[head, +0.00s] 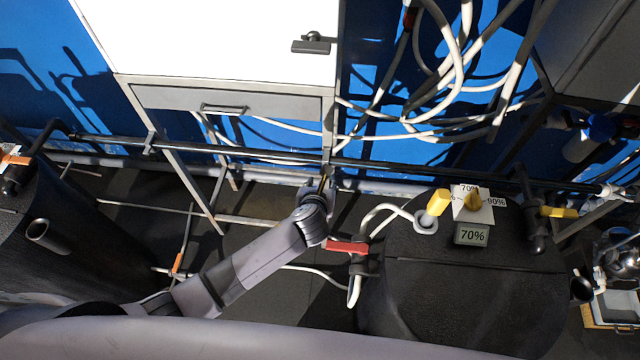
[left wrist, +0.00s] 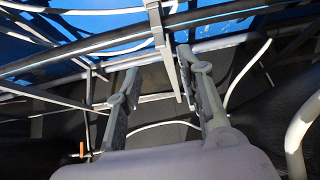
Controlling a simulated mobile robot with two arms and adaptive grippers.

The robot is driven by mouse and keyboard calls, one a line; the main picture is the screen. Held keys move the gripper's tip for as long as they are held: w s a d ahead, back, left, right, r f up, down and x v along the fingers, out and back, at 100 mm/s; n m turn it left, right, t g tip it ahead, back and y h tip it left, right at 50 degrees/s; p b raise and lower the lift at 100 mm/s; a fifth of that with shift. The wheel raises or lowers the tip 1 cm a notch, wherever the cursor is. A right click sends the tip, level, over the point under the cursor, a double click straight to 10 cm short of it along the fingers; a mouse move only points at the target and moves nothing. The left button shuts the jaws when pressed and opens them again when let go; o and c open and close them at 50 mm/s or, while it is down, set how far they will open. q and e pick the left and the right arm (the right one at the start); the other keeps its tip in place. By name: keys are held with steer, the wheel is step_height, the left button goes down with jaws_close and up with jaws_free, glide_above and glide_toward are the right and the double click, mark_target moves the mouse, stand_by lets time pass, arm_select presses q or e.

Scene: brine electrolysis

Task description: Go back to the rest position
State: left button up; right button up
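My left arm reaches in from the lower left of the head view. Its gripper (head: 325,185) is beside the dark horizontal pipe, left of the right-hand black tank (head: 470,300). In the left wrist view the two fingers of this gripper (left wrist: 160,65) are spread apart with nothing between them. A thin metal upright shows beyond them. The fingertips are small and partly hidden in the head view. I do not see my right gripper in either view.
A red valve handle (head: 347,247) is close to my left wrist. Another black tank (head: 40,270) is at left. A white cabinet (head: 220,40), a pipe (head: 250,150) and cables (head: 450,60) are behind.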

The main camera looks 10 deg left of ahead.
arm_select(q)
steer(key=shift+s+r, duration=0.2)
steer(key=shift+s, duration=0.1)
stand_by(0.4)
steer(key=s+a+f+n+g+b, duration=0.2)
steer(key=s+a+f+n+b, duration=0.3)
steer(key=f, duration=0.6)
steer(key=s+a+f+n+g+b, duration=0.1)
steer(key=s+a+f+n+g, duration=0.1)
steer(key=s+f+n, duration=0.7)
steer(key=s+a+f+n+g+b, duration=0.2)
steer(key=s+a+f+n+b, duration=0.15)
steer(key=f, duration=1.05)
steer(key=s+a+f+n+g+b, duration=0.1)
steer(key=s+a+f+n, duration=0.1)
steer(key=s+f+n, duration=0.3)
steer(key=s+a+f+n+g+b, duration=0.1)
steer(key=s+f+n, duration=0.4)
steer(key=s, duration=0.8)
steer(key=s+a+f+n+g+b, duration=0.1)
steer(key=s+a+f+n+b, duration=0.2)
steer(key=s, duration=0.5)
step_height(320, 180, down, 2)
steer(key=a+n, duration=0.1)
steer(key=n, duration=0.2)
steer(key=shift+s, duration=0.4)
